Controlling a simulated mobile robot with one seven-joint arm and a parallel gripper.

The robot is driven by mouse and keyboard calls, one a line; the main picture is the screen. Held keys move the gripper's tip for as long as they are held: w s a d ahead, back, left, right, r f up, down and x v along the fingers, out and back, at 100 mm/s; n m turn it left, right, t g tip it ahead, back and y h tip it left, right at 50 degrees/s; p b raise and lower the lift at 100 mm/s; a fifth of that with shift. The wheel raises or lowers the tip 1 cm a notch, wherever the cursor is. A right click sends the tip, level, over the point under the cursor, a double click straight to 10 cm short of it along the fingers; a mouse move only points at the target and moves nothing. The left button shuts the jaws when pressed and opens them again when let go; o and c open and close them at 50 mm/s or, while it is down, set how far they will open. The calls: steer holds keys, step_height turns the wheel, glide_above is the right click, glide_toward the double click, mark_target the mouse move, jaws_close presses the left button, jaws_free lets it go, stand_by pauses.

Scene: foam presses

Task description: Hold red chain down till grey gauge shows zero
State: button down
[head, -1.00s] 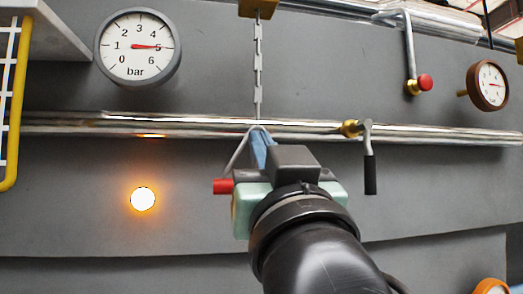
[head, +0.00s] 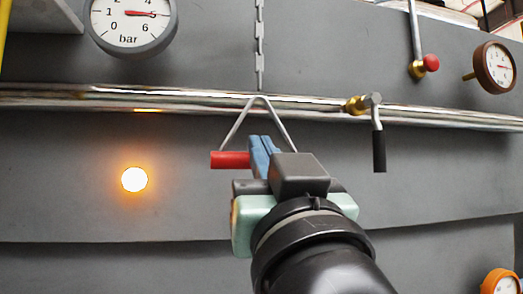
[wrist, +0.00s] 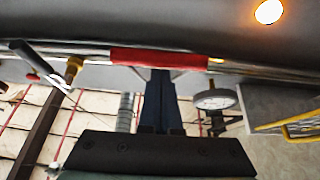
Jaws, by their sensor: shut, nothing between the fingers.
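The red handle (head: 230,160) hangs level from the grey chain (head: 259,45) by a triangular wire loop. My gripper (head: 262,142) is shut and empty. Its blue fingers reach up within the loop, beside the bar, and hide the bar's right part. In the wrist view the red handle (wrist: 160,60) lies across my fingertips (wrist: 160,78); whether they touch cannot be told. The grey gauge (head: 130,15) is at upper left in the head view, its top cut off, with the red needle at about 5 bar. It also shows small in the wrist view (wrist: 215,99).
A chrome pipe (head: 200,99) crosses the wall behind the loop. A black-handled lever (head: 379,150) hangs right of my gripper. A red-knobbed lever (head: 431,63) and a brown gauge (head: 495,67) are farther right. A lamp (head: 134,179) glows orange at left.

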step_height(320, 180, down, 6)
steer(key=b, duration=0.4)
steer(key=shift+f+b, duration=0.15)
steer(key=shift+b, duration=0.25)
steer(key=shift+w, duration=0.1)
stand_by(2.3)
